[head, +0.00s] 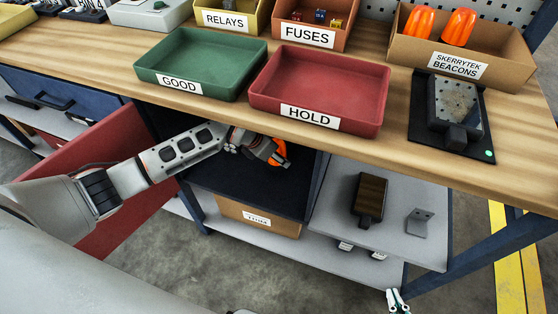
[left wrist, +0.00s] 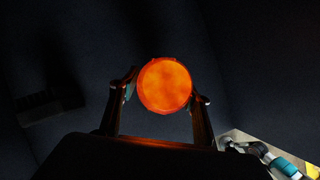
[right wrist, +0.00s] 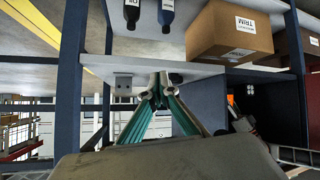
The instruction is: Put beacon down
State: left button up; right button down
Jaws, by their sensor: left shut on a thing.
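An orange beacon (head: 280,152) is inside the dark compartment (head: 235,188) under the bench. My left gripper (head: 272,156) reaches in there and is shut on it. The left wrist view shows the round orange end of the beacon (left wrist: 165,85) between the two fingers, with dark walls around. I cannot tell whether the beacon touches the compartment floor. My right gripper (head: 398,299) is low in front of the lower shelf, empty, with its fingertips together in the right wrist view (right wrist: 155,92).
The compartment's red door (head: 125,165) stands open at the left. Above are the green GOOD tray (head: 200,65), the red HOLD tray (head: 320,85) and a SKERRYTEK BEACONS bin (head: 490,62) with two beacons. A cardboard box (head: 256,218) sits below the compartment. A dark block (head: 370,197) lies on the grey shelf.

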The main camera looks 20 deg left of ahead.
aim_at(277, 163)
pick_arm(q)
notch_tip(277, 163, down, 4)
jog(key=shift+s+r+b, duration=0.1)
jog(key=shift+s+b, duration=0.05)
jog(key=shift+b, duration=1.05)
jog(key=shift+c, duration=0.6)
jog(key=shift+w+r, duration=0.25)
jog(key=shift+r, duration=0.05)
jog(key=o, duration=1.4)
jog(key=shift+f, duration=0.1)
pick_arm(e)
jog(key=shift+a+f, duration=0.1)
jog(key=shift+a, duration=0.35)
jog(key=shift+w, duration=0.1)
